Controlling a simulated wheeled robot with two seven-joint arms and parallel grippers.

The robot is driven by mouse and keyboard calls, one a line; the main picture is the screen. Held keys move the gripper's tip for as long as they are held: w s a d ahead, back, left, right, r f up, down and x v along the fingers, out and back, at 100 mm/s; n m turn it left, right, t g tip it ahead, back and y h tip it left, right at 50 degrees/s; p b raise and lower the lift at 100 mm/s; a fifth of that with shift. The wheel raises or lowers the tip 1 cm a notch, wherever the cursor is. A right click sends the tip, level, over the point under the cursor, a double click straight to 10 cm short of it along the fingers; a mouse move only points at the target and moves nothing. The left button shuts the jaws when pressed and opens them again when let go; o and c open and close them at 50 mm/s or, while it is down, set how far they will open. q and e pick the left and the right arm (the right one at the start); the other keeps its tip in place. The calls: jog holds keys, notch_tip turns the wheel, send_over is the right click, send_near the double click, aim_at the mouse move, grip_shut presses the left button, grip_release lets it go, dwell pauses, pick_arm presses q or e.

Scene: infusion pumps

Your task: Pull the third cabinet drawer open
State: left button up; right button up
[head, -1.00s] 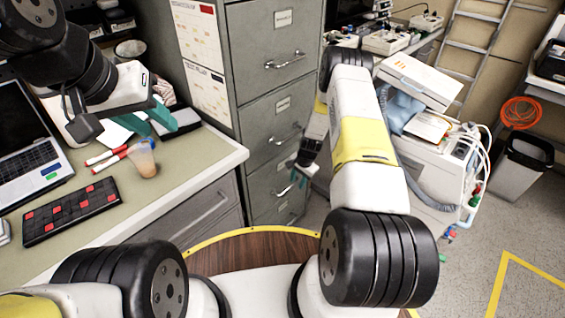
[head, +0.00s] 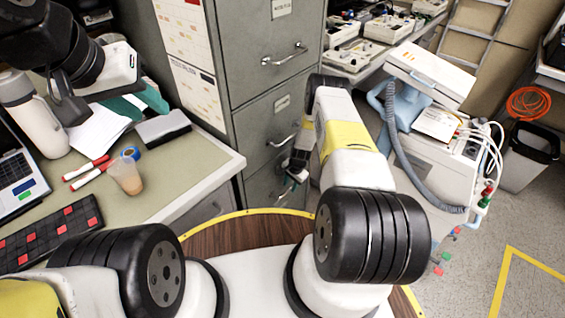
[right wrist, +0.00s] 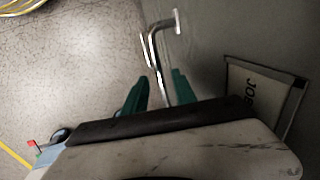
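The grey filing cabinet (head: 215,70) stands at the centre of the head view, its visible drawers shut. The third drawer (head: 262,186) down is partly hidden by my right gripper (head: 292,184), which is low in front of it. In the right wrist view, a metal bar handle (right wrist: 153,50) sticks out from the drawer front, beside a framed label (right wrist: 258,98). My right gripper (right wrist: 160,92) is open, its green fingers on either side of the handle's near end; contact cannot be told. My left gripper (head: 137,102) is open and empty above the desk.
The desk (head: 180,165) at left holds a laptop (head: 18,175), a cup (head: 126,176), markers and a black keypad (head: 45,235). A white medical cart (head: 425,165) with hoses stands right of my right arm. Floor at the lower right is clear.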

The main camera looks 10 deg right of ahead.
jog(key=shift+w+f, duration=0.1)
jog(key=shift+f, duration=0.6)
grip_shut()
dwell(1.0)
